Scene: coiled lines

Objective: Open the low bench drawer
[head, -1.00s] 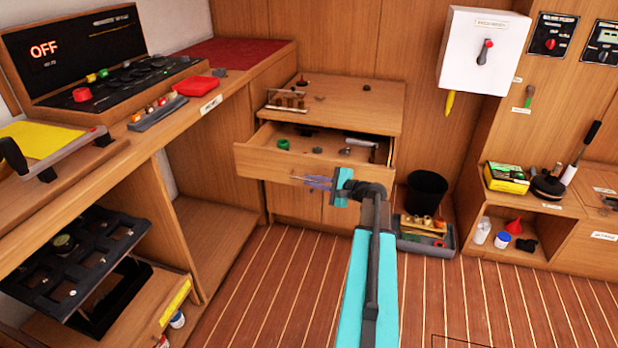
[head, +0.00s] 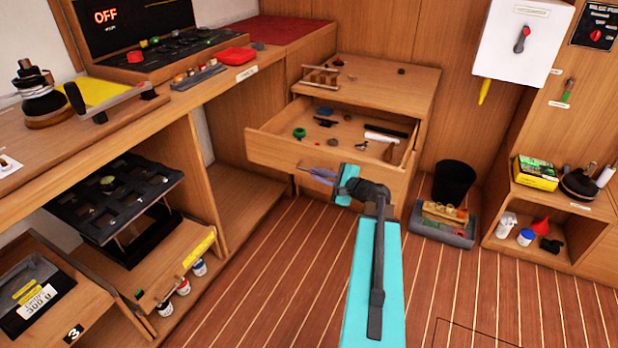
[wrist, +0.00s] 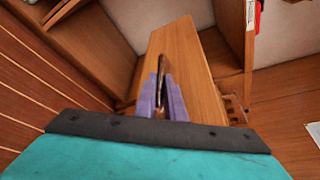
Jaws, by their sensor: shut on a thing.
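The low bench drawer (head: 272,151) is pulled out of the small wooden bench (head: 388,92), and its inside shows. Several small items lie in it, among them a green ring (head: 299,133) and a white-handled tool (head: 382,137). My gripper (head: 312,172) is at the drawer's front, its purple fingers shut on the drawer handle (head: 301,166). In the wrist view the fingers (wrist: 163,98) close around the dark handle (wrist: 163,70) against the drawer's wooden front (wrist: 185,60). The fingers hide part of the handle.
A black bin (head: 454,181) and a grey tray (head: 443,233) of parts stand on the floor right of the bench. A long workbench (head: 130,125) runs along the left, with a black rack (head: 115,190) below it. The striped floor in front is clear.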

